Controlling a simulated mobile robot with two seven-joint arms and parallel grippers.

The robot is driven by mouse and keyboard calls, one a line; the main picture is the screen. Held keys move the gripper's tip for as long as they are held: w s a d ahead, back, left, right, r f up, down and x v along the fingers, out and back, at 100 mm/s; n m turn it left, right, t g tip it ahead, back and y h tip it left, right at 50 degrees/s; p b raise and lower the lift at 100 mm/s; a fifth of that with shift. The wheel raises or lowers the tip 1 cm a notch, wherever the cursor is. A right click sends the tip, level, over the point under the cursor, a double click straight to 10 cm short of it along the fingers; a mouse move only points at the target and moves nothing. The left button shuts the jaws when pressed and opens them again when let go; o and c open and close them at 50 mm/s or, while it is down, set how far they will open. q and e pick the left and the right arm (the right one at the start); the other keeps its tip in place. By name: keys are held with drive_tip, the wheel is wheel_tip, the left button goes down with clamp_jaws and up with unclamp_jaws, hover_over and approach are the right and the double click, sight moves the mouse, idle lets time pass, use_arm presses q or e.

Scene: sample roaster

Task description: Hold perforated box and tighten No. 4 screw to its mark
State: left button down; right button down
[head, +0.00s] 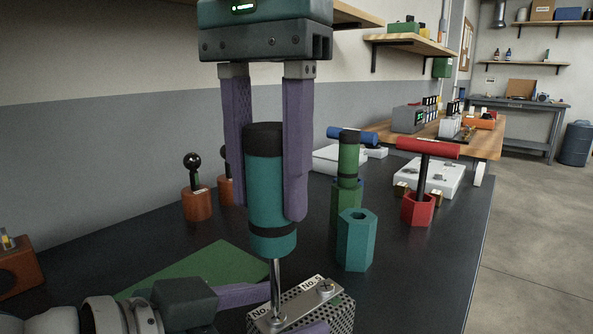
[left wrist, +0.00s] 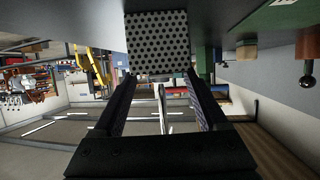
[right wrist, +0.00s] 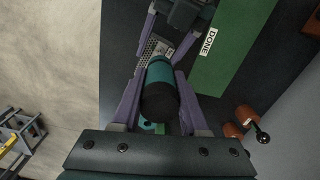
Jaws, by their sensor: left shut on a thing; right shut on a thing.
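The perforated metal box (head: 338,310) is at the bottom of the head view, with a plate and screws on top. One label reads "No." with its number hidden; the other looks like "No. 5". My left gripper (head: 285,313) is shut on the box, which also shows between its fingertips in the left wrist view (left wrist: 157,45). My right gripper (head: 272,210) is shut on a teal screwdriver (head: 270,190) with a black cap, held upright. Its shaft reaches down to the screw at the left label; exact seating and the mark cannot be made out.
A green mat (head: 205,268) marked "DONE" in the right wrist view (right wrist: 222,60) lies beside the box. A teal hexagonal holder (head: 356,242), a green-handled tool (head: 348,160) and a red T-handle tool (head: 427,150) stand to the right. A black-knobbed tool (head: 193,165) stands behind left.

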drive_tip(key=shift+r, duration=0.1)
drive_tip(key=shift+r, duration=1.05)
